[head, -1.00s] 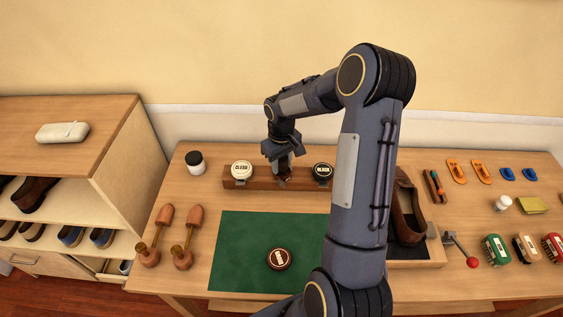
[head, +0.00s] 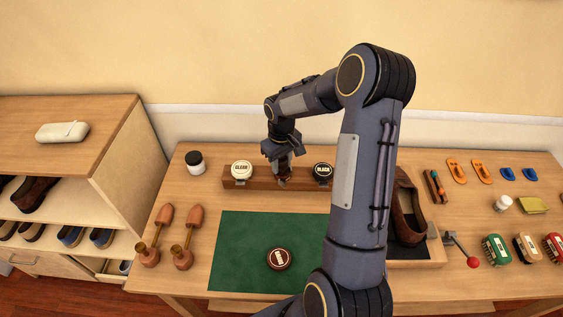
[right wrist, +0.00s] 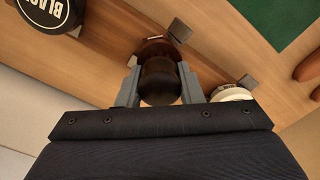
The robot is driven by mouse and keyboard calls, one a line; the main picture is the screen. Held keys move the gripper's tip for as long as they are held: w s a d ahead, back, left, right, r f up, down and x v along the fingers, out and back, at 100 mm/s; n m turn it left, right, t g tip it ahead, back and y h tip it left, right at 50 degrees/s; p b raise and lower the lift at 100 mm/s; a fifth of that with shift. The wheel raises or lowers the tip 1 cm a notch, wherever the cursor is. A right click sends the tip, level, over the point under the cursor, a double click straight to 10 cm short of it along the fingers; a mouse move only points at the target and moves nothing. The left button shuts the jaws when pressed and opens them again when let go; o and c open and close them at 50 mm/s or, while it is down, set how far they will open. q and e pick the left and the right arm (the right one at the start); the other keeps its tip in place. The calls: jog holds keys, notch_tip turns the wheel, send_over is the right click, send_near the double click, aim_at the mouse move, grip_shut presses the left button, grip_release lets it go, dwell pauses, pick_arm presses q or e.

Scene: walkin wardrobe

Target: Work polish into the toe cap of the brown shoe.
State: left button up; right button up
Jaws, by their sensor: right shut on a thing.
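The brown shoe (head: 407,212) sits on a wooden stand (head: 432,250) at the right of the table, partly hidden behind my right arm. My right gripper (head: 284,172) is at the wooden rack (head: 238,184), between the white CLEAR tin (head: 242,170) and the black BLACK tin (head: 323,170). In the right wrist view its fingers are shut on a dark brown, rounded knob-shaped handle (right wrist: 160,82). A reddish-brown round thing (right wrist: 155,46) shows just beyond the handle, by a metal clip. Whether they touch is unclear. A brown labelled disc (head: 278,259) lies on the green mat (head: 240,235). My left gripper is not in view.
Brushes (head: 497,248), a red-knobbed lever (head: 473,262), a white jar (head: 503,203) and a yellow cloth (head: 534,205) are at right. Most of the mat is clear.

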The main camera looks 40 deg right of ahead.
jog(key=shift+r+p, duration=2.3)
jog(key=shift+r, duration=1.15)
